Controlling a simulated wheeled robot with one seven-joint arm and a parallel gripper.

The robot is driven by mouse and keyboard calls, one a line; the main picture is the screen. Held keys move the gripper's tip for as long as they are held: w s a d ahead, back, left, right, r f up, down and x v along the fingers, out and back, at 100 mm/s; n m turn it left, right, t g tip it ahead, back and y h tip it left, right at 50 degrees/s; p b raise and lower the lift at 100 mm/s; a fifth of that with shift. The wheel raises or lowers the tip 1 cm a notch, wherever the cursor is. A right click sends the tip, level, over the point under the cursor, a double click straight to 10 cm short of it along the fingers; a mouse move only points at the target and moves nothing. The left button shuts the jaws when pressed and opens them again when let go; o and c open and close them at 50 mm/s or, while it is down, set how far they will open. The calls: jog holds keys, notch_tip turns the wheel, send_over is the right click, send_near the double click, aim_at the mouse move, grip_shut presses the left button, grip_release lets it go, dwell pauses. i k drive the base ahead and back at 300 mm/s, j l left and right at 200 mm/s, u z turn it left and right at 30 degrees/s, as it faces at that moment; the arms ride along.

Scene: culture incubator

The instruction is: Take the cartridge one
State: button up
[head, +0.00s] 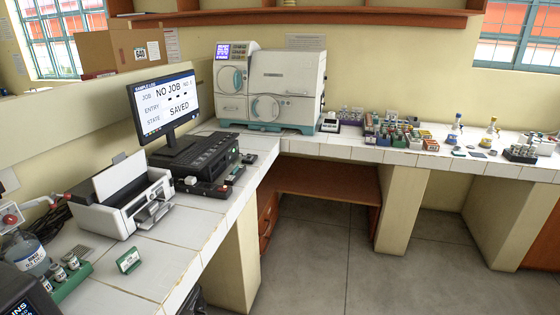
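I cannot single out a cartridge at this size. Several small coloured blocks and racks (395,130) stand crowded on the right bench, too small to tell apart. A small white-and-green labelled piece (128,261) stands alone on the left bench, in front of the printer. Left of it, small labelled jars (70,262) stand in a green holder. My gripper is not in view.
The monitor (165,104) reads "NO JOB" and "SAVED". A white printer (123,198) and a black unit (195,155) stand on the left bench. A large white-and-teal machine (285,85) fills the corner. The floor (330,260) is clear.

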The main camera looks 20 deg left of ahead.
aim_at(233, 177)
jog(key=i+u, duration=0.1)
jog(key=i, duration=0.85)
jog(key=i+l, duration=0.2)
jog(key=i, duration=0.7)
jog(key=i+l+u, duration=0.1)
jog(key=i+u, duration=0.35)
jog(key=i+l+u, duration=0.25)
jog(key=i+u, duration=0.2)
jog(key=i+l+u, duration=0.65)
jog(key=l+u, duration=0.2)
jog(key=i+l+u, duration=0.2)
jog(key=l, duration=0.2)
jog(key=i+l+u, duration=0.15)
jog(key=l, duration=0.2)
jog(key=k, duration=0.05)
